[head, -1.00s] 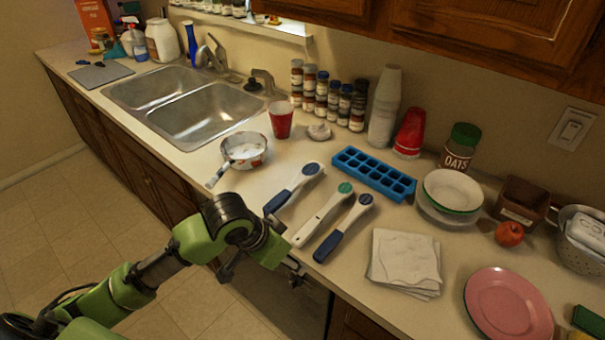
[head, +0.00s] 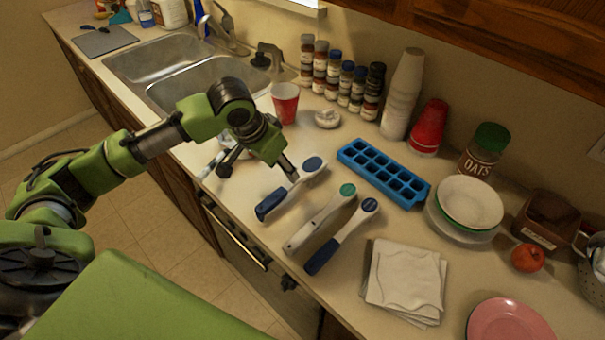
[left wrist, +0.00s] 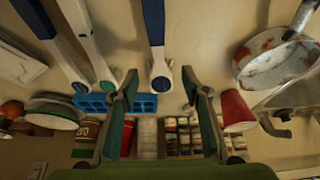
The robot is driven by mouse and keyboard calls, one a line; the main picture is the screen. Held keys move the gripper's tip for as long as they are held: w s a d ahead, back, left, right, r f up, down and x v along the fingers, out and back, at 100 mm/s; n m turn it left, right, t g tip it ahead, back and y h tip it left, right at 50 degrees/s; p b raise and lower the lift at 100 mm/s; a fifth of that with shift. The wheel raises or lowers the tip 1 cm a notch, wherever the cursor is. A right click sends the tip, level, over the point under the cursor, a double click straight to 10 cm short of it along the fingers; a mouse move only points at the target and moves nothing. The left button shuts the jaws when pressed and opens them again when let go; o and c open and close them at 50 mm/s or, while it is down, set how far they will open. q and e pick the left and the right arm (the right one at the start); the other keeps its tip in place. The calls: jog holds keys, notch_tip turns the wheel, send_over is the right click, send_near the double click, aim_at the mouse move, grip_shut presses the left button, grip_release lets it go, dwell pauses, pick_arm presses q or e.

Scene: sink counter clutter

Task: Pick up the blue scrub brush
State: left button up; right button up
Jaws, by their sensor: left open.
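Three long-handled brushes lie side by side on the counter. The leftmost brush (head: 292,189) has a blue handle end, a white middle and a blue round spot on its head. The middle brush (head: 322,217) is white with a teal spot. The right brush (head: 343,236) has a navy handle and a dark blue spot. My left gripper (head: 258,170) is open and empty above the counter, by the leftmost brush. In the left wrist view the leftmost brush (left wrist: 155,40) appears between the spread fingers (left wrist: 160,90), apart from both. My right gripper is not in view.
A saucepan (left wrist: 275,68) lies left of the brushes, partly hidden by my arm in the head view. A red cup (head: 286,103), garlic (head: 327,119) and blue ice tray (head: 383,172) stand behind. Napkins (head: 404,280) lie to the right. Spice jars line the wall.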

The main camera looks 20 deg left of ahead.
aim_at(288, 184)
pick_arm(q)
jog(key=x, duration=0.3)
jog(key=shift+w, duration=0.15)
jog(key=shift+p+x, duration=0.6)
jog(key=shift+x, duration=0.4)
jog(key=p+x, duration=0.1)
jog(key=x, duration=0.2)
jog(key=shift+d+f, duration=0.2)
jog(key=shift+f, duration=0.3)
grip_shut()
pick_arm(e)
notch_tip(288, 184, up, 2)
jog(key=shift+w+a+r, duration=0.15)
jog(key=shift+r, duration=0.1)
